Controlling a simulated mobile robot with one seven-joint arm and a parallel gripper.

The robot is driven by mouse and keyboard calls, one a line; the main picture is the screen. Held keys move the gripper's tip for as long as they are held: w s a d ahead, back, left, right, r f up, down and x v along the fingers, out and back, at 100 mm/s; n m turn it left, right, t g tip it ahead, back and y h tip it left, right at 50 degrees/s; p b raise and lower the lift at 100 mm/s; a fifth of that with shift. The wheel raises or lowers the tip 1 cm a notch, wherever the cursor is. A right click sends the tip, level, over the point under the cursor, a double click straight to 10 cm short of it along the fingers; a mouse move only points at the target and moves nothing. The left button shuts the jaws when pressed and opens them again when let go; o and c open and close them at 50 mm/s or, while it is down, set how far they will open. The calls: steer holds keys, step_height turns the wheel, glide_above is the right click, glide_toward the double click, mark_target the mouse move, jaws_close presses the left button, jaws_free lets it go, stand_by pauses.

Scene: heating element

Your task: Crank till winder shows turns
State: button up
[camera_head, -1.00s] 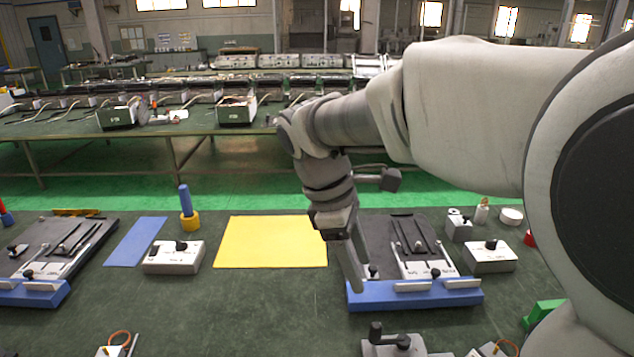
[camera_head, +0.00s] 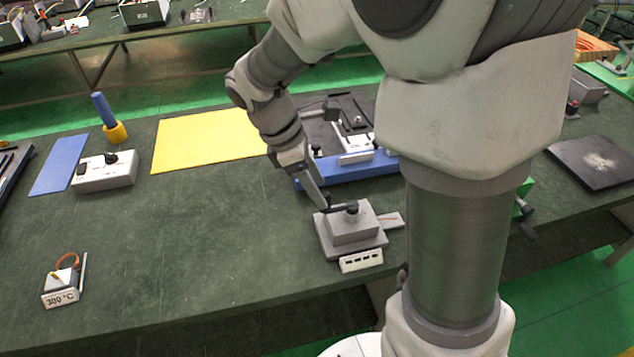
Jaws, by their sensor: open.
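The winder (camera_head: 352,229) is a grey box on a wider grey base near the table's front edge. A dark crank with a black knob (camera_head: 351,208) lies across its top. A white counter strip with dark windows (camera_head: 361,261) is on its front; its digits are too small to read. My gripper (camera_head: 325,205) points down at the left end of the crank, close to it. It is open; I cannot tell whether the crank lies between the fingers.
A blue-fronted fixture (camera_head: 345,171) stands just behind the winder. A yellow mat (camera_head: 205,138), a switch box (camera_head: 105,172) and a 300 °C sign block (camera_head: 61,289) lie to the left.

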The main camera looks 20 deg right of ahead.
steer(key=shift+x, duration=1.95)
jaws_close()
